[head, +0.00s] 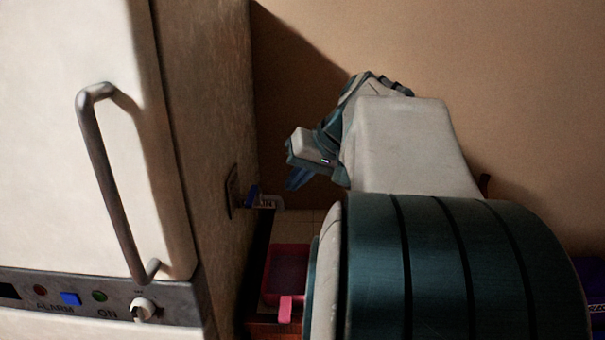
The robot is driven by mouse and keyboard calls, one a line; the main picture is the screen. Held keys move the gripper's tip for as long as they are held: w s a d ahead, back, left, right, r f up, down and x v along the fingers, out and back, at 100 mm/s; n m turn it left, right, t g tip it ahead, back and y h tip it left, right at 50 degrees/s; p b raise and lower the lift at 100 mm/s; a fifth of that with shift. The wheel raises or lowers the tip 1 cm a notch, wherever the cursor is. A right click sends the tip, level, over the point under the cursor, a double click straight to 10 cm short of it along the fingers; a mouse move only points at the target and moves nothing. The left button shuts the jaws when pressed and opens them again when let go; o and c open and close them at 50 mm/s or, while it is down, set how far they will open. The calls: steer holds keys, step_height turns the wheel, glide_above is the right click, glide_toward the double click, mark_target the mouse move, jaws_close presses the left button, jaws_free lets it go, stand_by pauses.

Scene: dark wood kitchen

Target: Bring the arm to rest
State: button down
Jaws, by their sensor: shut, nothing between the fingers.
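My arm (415,145) fills the right half of the head view. A thick dark teal, ribbed link lies at the lower right, and a pale grey link rises behind it. Beyond that the arm bends at a teal and grey joint. A smaller pale and teal part (312,150) with a small blue light points left, toward the cabinet's side, with a gap between them. I cannot make out gripper fingers in this view. No held object shows.
A tall pale appliance (60,140) with a long grey handle (108,180) and a control strip (90,297) stands at the left. A pink-red tray (287,270) lies low between it and my arm. A plain tan wall (480,70) is behind.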

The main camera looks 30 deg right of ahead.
steer(key=v, duration=0.3)
steer(key=shift+s+d+r, duration=0.1)
steer(key=shift+s, duration=0.1)
steer(key=s+a+f+n+g+h, duration=0.1)
steer(key=s+a+f, duration=0.4)
steer(key=a+f, duration=0.3)
steer(key=s+a+f+n+g+h, duration=0.2)
steer(key=s+a+f, duration=0.4)
steer(key=f, duration=0.6)
steer(key=shift+s+a+f+n+g, duration=0.3)
steer(key=shift+a+f, duration=0.1)
steer(key=shift+a, duration=0.75)
